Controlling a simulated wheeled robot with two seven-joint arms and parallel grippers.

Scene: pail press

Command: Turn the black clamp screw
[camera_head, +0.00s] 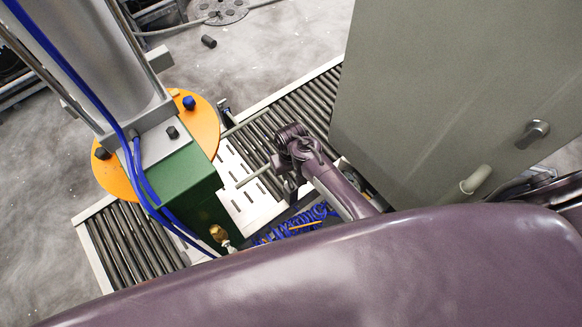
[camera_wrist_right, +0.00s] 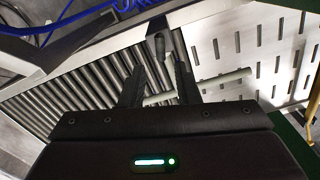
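A dark clamp part with a rounded end, which looks like the black clamp screw (camera_wrist_right: 159,46), is at the conveyor's side rail in the right wrist view. It lies beyond my right gripper's fingertips, roughly in line with the gap between them. My right gripper (camera_wrist_right: 158,62) has its two dark fingers apart, with nothing seen held between them. In the head view my right gripper (camera_head: 287,160) is over the conveyor, seen from behind its wrist, and the screw is hard to make out there. A pale grey rod (camera_wrist_right: 222,80) crosses behind the fingers. My left gripper is not in view.
The roller conveyor (camera_head: 302,108) runs under my right arm, with a slotted white plate (camera_head: 237,200) in it. A green block (camera_head: 185,190) and orange disc (camera_head: 205,125) stand left. A large grey panel (camera_head: 430,80) stands right. Blue cables (camera_wrist_right: 75,22) lie by the rail.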

